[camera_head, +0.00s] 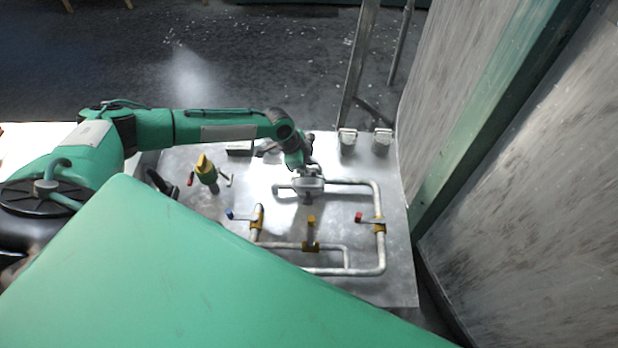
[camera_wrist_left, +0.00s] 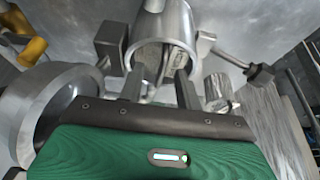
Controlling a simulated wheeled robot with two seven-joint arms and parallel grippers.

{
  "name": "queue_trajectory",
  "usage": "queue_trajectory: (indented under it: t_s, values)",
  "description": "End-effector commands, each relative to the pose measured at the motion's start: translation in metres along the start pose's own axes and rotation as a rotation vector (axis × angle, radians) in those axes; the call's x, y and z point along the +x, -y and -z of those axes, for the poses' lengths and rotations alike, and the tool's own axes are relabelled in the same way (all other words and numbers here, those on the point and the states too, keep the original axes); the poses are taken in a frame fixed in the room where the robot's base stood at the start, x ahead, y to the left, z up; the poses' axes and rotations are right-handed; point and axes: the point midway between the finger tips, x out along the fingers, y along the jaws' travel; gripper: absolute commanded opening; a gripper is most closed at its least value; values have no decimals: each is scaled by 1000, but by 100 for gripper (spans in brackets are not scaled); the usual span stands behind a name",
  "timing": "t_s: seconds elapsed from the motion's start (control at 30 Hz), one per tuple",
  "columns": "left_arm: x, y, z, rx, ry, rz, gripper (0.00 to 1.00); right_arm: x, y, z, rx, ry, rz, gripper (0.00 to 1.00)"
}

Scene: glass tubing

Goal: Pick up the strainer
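In the left wrist view, a metal housing (camera_wrist_left: 183,30) stands open toward me, with what looks like the grey, mesh-like strainer (camera_wrist_left: 150,56) inside its mouth. My left gripper (camera_wrist_left: 160,92) points at this opening. Its two dark fingers are apart, one on each side of the lower mouth, and I see no clear contact with the strainer. In the head view, my left gripper (camera_head: 304,172) is over the housing (camera_head: 308,185) on the pipework, and the strainer is hidden there. My right gripper is not in view.
A round metal ring or cap (camera_wrist_left: 50,112) lies close left of my gripper. The metal table (camera_head: 395,280) carries pipes and valves, including a red-handled one (camera_head: 378,224). A yellow-green fitting (camera_head: 206,172) stands left.

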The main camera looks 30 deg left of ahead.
Motion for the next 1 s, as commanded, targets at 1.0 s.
queue_trajectory:
  t_s: [1.0]
  values:
    - [-17, 2, 7, 0, -2, 3, 0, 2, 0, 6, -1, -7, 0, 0]
